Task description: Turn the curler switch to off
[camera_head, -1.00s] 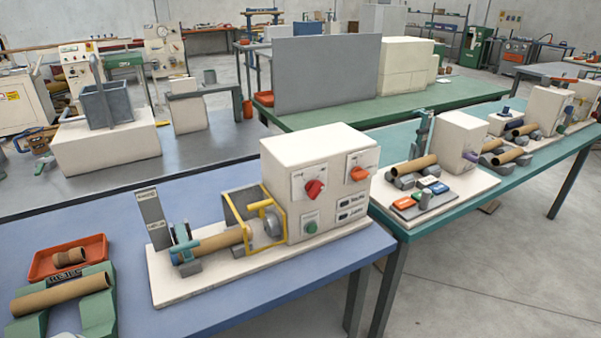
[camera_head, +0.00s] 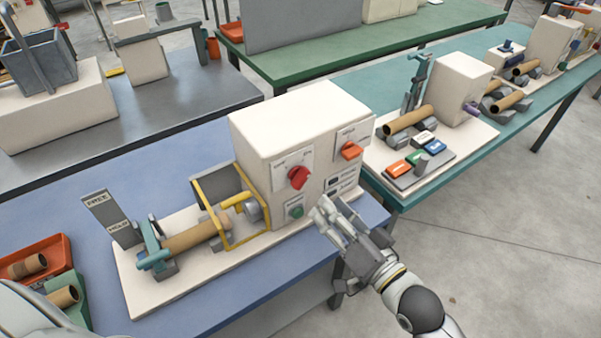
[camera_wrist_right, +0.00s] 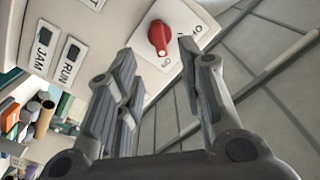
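The winder's cream control box (camera_head: 290,115) carries a red rotary knob (camera_head: 299,177) and, to its right, an orange-red switch (camera_head: 351,151). The labels beside them are too small to read in the head view. The right wrist view shows one red switch (camera_wrist_right: 159,36) on a white plate, with partly readable ON/OFF lettering around it. It lies beyond the gap between my fingers, untouched. My right gripper (camera_head: 326,212) is open and empty, in front of the box and below the switches; it also shows in the wrist view (camera_wrist_right: 158,75). My left gripper is not in view.
Labelled JAM and RUN indicators (camera_wrist_right: 57,55) and a green button (camera_head: 296,212) are on the box. A yellow guard (camera_head: 232,240) and cardboard tube (camera_head: 190,239) stand left of it. Another machine (camera_head: 461,88) stands on the teal table at right.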

